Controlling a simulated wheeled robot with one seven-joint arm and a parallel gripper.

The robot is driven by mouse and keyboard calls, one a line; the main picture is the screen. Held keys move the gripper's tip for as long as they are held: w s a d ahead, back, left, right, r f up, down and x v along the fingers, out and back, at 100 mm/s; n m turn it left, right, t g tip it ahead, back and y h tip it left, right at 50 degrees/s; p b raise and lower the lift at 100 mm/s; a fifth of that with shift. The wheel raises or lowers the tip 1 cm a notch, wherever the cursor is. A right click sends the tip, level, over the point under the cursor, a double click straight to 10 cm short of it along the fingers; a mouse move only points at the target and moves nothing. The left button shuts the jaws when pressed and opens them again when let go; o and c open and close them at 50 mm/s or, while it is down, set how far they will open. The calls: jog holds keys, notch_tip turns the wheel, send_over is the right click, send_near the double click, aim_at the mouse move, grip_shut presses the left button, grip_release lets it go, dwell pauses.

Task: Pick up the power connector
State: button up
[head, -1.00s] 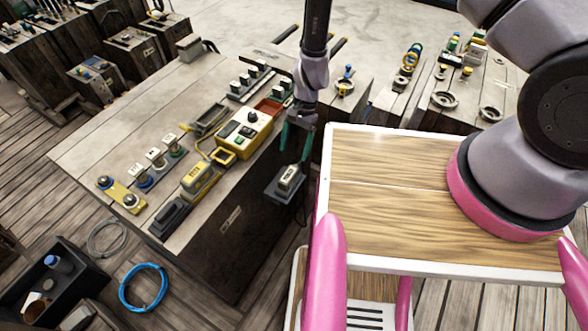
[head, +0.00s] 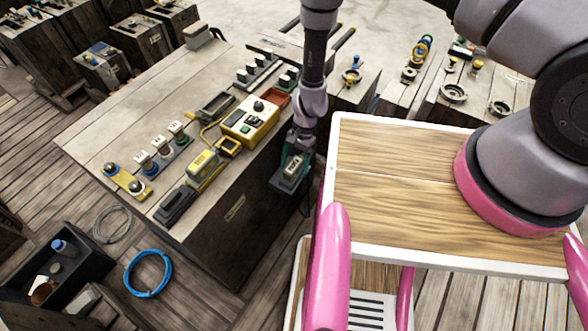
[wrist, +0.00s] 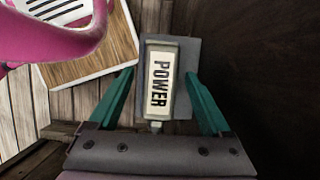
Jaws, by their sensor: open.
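The power connector (wrist: 160,82) is a small grey block with a white label reading "POWER", in the middle of the wrist view. It sits on a small dark grey plate (wrist: 186,62) at the side of the workbench; it also shows in the head view (head: 293,167). My gripper (wrist: 160,92) is open, with one teal finger on each side of the connector. There is a visible gap between the connector and each finger in the wrist view. In the head view my gripper (head: 294,160) is at the connector and partly hides it.
The workbench (head: 110,128) carries a yellow control box (head: 250,120), a yellow block connector (head: 203,167) and several switches. My own pink-edged body is close on the right. A black crate (head: 85,262) and a blue cable coil (head: 148,273) lie on the floor at lower left.

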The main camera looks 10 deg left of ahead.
grip_shut()
